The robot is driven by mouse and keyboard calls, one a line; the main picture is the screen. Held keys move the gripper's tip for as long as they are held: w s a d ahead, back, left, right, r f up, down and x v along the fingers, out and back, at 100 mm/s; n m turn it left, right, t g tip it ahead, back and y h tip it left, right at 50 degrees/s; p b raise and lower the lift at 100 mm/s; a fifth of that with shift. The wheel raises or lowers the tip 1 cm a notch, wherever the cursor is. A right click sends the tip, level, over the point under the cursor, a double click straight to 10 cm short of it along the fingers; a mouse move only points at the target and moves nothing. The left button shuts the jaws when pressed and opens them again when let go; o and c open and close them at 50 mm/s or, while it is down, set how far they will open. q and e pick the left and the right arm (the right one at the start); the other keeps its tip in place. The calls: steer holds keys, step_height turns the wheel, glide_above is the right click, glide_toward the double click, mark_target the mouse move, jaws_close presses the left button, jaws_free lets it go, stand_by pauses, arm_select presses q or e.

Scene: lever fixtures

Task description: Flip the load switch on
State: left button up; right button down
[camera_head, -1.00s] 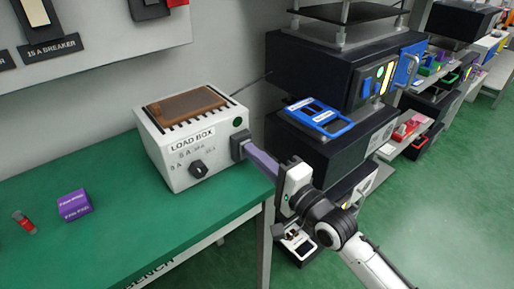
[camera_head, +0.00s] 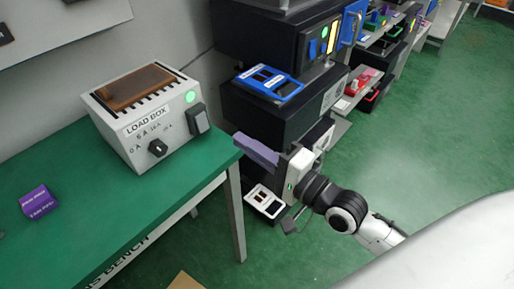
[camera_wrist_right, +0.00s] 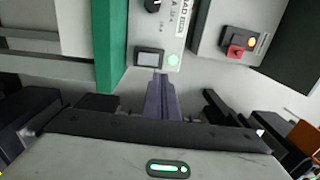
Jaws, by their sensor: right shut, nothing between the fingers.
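The load box (camera_head: 150,118) is a pale box with a brown vented top on the green bench. Its front has a black dial (camera_head: 158,148), a lit green lamp (camera_head: 190,97) and the dark load switch (camera_head: 199,119) at its right end. In the right wrist view, the switch (camera_wrist_right: 150,58) shows as a grey rocker beside the bright green lamp (camera_wrist_right: 173,60). My right gripper (camera_head: 240,140) is shut and empty, its purple fingers pointing at the box from the right, apart from the switch. The fingers also show in the wrist view (camera_wrist_right: 160,78). My left gripper is out of view.
A purple box (camera_head: 38,202) lies on the green bench (camera_head: 105,220) at left. Black cabinets with a blue tray (camera_head: 270,82) stand behind my right gripper. Open green floor (camera_head: 400,130) lies to the right.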

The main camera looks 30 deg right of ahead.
steer(key=shift+r+v, duration=0.1)
steer(key=shift+v, duration=0.65)
steer(key=shift+r+v, duration=0.15)
steer(key=shift+v, duration=0.55)
steer(key=shift+f, duration=0.1)
steer(key=s+a+f+n+g+h, duration=0.1)
steer(key=s+f+n+g, duration=0.2)
steer(key=f, duration=0.7)
steer(key=s+f+n+g+h, duration=0.2)
steer(key=s+f+n, duration=0.5)
steer(key=f, duration=0.3)
steer(key=s+a+f+n+g+h, duration=0.1)
steer(key=s+f+n+g, duration=0.2)
steer(key=f, duration=0.7)
steer(key=s+n, duration=0.2)
steer(key=shift+s+a+f+n+g, duration=0.2)
steer(key=shift+s+a+n+g, duration=0.1)
steer(key=shift+a, duration=0.05)
